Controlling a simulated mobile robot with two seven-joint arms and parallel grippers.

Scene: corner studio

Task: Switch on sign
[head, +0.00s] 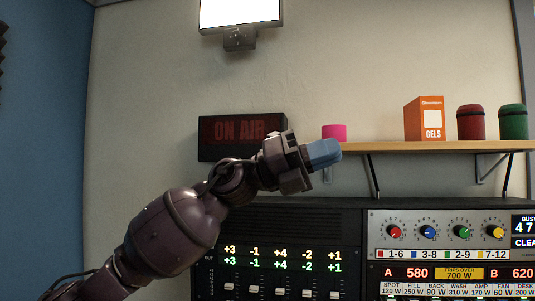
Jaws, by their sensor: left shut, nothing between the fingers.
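The sign (222,133) is a dark box on the wall with the words ON AIR in dim red letters; it looks unlit. My left gripper (326,154) comes in from the lower left and is shut and empty, with blue fingertips. It is to the right of the sign and in front of the left end of the shelf. My left wrist overlaps the sign's lower right part. No switch for the sign can be made out for certain. My right gripper is not in view.
A wooden shelf (430,147) holds a pink roll (334,132), an orange GELS box (425,119), a red canister (471,123) and a green canister (513,122). Below stand a fader panel (283,264) and a console with coloured knobs (445,232). A lit lamp (240,12) hangs above.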

